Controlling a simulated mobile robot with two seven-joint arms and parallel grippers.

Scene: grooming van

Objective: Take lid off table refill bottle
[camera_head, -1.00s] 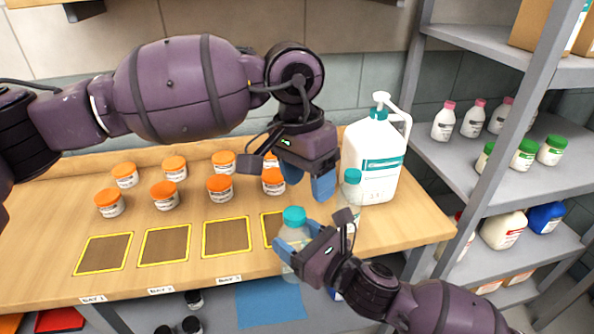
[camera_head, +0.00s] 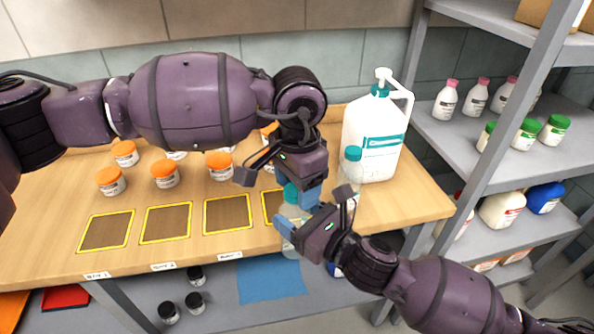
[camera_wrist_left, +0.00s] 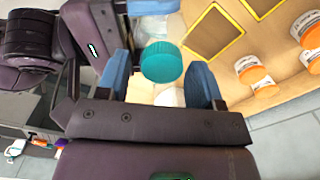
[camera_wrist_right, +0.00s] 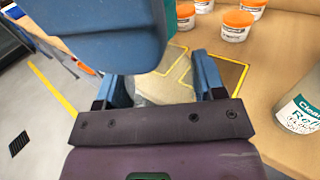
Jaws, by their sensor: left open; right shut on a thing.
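A clear bottle (camera_head: 290,248) with a teal lid (camera_head: 291,194) is upright at the table's front edge. My right gripper (camera_head: 297,232) is shut on the bottle's body, and its fingers also show around the clear body in the right wrist view (camera_wrist_right: 160,88). My left gripper (camera_head: 296,191) is open, pointing down at the lid. My left gripper's finger (camera_wrist_right: 110,35) covers the lid in the right wrist view.
A second teal-capped bottle (camera_head: 351,157) stands close behind, beside a large white pump jug (camera_head: 374,140). Several orange-lidded jars (camera_head: 165,174) stand left of my grippers, behind yellow-framed squares (camera_head: 227,213) on the wooden table (camera_head: 60,225). Grey shelves (camera_head: 560,120) with bottles stand at the right.

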